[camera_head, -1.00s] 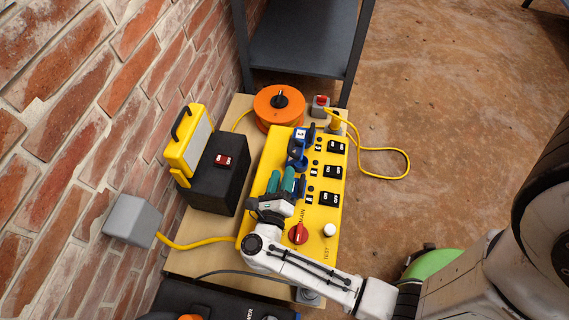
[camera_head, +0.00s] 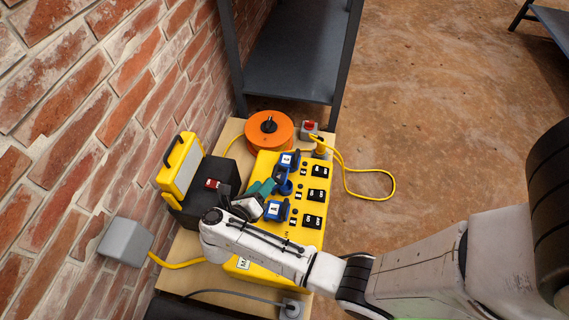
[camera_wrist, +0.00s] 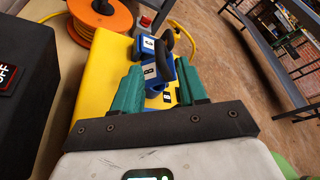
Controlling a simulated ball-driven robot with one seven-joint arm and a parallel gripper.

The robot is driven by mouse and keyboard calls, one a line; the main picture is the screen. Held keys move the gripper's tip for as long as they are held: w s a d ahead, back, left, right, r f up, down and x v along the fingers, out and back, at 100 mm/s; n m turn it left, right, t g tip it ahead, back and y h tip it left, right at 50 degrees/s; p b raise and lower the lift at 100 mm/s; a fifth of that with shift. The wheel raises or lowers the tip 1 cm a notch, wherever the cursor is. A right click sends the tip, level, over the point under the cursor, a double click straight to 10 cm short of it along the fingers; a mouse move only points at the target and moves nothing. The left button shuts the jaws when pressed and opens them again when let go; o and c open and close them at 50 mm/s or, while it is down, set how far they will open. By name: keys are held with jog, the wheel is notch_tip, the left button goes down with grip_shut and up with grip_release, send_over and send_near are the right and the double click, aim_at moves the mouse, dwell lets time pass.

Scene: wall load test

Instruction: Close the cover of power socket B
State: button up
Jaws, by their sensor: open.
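The yellow power box (camera_head: 308,232) lies on the wooden bench with a row of blue sockets along its left side. The far socket (camera_head: 288,160) and the near socket (camera_head: 276,210) show white labels, too small to read surely. Between them the middle socket (camera_head: 284,186) shows a rounded blue part; it looks open. I cannot tell by letter which is B. My gripper (camera_head: 262,188), with green fingers, is open over the box's left edge, beside the middle socket. In the wrist view, a blue labelled part (camera_wrist: 152,72) shows between the spread fingers; contact cannot be told.
A black box (camera_head: 205,190) with a red label and a yellow lamp (camera_head: 180,168) stand left, by the brick wall. An orange cable reel (camera_head: 270,132) and a red-button box (camera_head: 310,128) stand behind. A yellow cable (camera_head: 365,198) loops right. Black switches (camera_head: 318,195) line the box's right side.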

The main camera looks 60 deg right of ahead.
aim_at(276, 169)
jog(key=b+x, duration=0.3)
jog(key=x, duration=0.7)
jog(key=shift+d+f, duration=0.25)
jog(key=shift+w, duration=0.1)
grip_shut()
jog(key=shift+a, duration=0.1)
